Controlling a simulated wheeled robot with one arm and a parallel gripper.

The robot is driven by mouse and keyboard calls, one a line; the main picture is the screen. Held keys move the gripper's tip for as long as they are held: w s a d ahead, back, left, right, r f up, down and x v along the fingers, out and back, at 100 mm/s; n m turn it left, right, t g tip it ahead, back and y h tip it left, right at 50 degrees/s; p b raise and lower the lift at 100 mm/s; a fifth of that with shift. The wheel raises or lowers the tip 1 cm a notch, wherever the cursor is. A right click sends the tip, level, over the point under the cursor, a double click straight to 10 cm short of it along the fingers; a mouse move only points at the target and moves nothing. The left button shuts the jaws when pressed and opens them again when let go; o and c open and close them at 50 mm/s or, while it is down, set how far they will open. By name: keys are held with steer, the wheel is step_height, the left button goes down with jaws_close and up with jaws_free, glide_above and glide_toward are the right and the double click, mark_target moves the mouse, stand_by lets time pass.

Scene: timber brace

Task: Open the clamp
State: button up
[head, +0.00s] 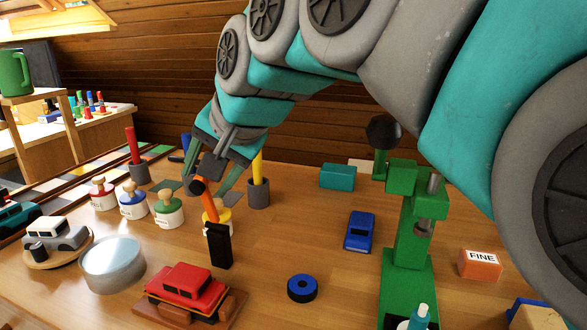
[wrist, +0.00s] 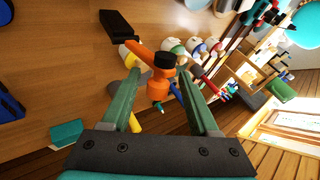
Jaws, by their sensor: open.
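A green clamp (head: 408,230) stands upright at the right of the bench in the head view. It has a green jaw block at the top, a grey rod and a dark round knob (head: 384,132) behind. Part of its foot is cut off by the frame's lower edge. My gripper (head: 207,187) is far to the left of the clamp, pointing down and open. An orange tool with a black end block (head: 218,246) is between or just beyond my fingers; in the wrist view its orange body (wrist: 157,88) shows between the fingertips (wrist: 160,78), with visible gaps on both sides.

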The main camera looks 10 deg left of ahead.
steer(key=v, duration=0.7)
steer(key=shift+s+d+r+b, duration=0.2)
steer(key=shift+d+r+b, duration=0.05)
steer(key=shift+b, duration=0.05)
